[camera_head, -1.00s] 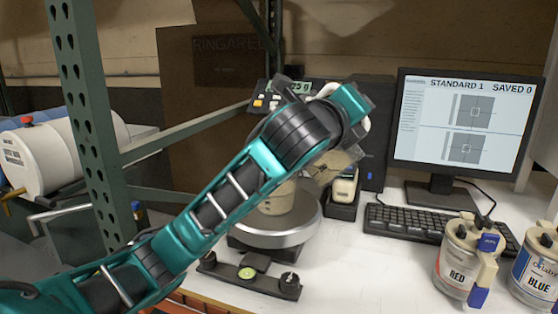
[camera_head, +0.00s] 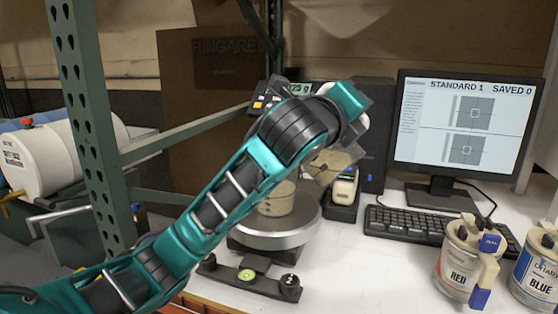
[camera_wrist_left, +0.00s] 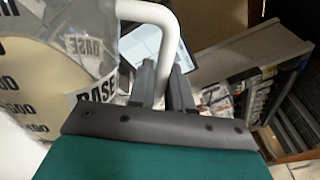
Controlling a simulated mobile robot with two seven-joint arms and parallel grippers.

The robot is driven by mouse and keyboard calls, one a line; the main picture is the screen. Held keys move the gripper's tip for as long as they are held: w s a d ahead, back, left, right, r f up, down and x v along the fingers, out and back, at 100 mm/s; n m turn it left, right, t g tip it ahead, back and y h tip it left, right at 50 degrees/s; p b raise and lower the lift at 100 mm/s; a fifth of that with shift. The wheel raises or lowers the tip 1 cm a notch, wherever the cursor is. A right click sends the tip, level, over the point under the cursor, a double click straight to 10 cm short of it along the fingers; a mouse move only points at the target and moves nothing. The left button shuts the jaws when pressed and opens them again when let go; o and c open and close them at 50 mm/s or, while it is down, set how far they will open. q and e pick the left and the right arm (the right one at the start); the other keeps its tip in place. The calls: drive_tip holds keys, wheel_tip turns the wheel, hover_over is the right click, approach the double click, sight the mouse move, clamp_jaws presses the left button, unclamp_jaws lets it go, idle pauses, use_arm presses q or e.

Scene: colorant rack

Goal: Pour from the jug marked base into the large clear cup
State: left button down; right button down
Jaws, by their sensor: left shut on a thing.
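My left arm crosses the head view from the lower left. In the left wrist view my left gripper (camera_wrist_left: 163,88) is shut on the white handle of the clear jug marked BASE (camera_wrist_left: 75,55). The jug is tilted and holds cream liquid; its lettering and volume marks show. In the head view the wrist hides most of the jug, and its spout cannot be made out. The large clear cup (camera_head: 277,203), with cream content, stands upright on the round scale plate (camera_head: 270,233), its upper part hidden behind my arm. My right gripper is not in view.
A green rack post (camera_head: 92,130) stands left of the scale. A small bottle (camera_head: 344,190) sits in a black holder to its right. A monitor (camera_head: 463,130), a keyboard (camera_head: 435,225), and RED (camera_head: 460,265) and BLUE (camera_head: 537,272) cans are further right.

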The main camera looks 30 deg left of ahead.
use_arm(q)
drive_tip(key=shift+a+r+n+b, duration=0.35)
drive_tip(key=shift+a+n+b, duration=0.15)
drive_tip(key=shift+n+b, duration=0.15)
drive_tip(key=shift+a+r+n+b, duration=0.3)
drive_tip(key=shift+a+n+b, duration=0.2)
drive_tip(key=shift+n+b, duration=0.1)
idle(3.0)
drive_tip(key=shift+a+r, duration=0.15)
drive_tip(key=shift+r, duration=0.1)
idle(2.1)
drive_tip(key=d+f+m+p, duration=0.1)
drive_tip(key=d+m+p, duration=0.1)
drive_tip(key=p, duration=0.1)
drive_tip(key=shift+d+f+m, duration=0.15)
drive_tip(key=shift+f+m, duration=0.05)
drive_tip(key=shift+m, duration=0.15)
drive_tip(key=shift+s+f, duration=0.1)
drive_tip(key=shift+d+f+m+p, duration=0.15)
drive_tip(key=shift+d+m+p, duration=0.1)
drive_tip(key=shift+m+p, duration=0.15)
drive_tip(key=shift+d+f+m, duration=1.55)
drive_tip(key=shift+f+m, duration=0.7)
drive_tip(key=shift+f, duration=1.9)
drive_tip(key=shift+d+f+m, duration=1.55)
drive_tip(key=shift+f+m, duration=0.7)
drive_tip(key=shift+f, duration=1.85)
drive_tip(key=shift+r, duration=2.35)
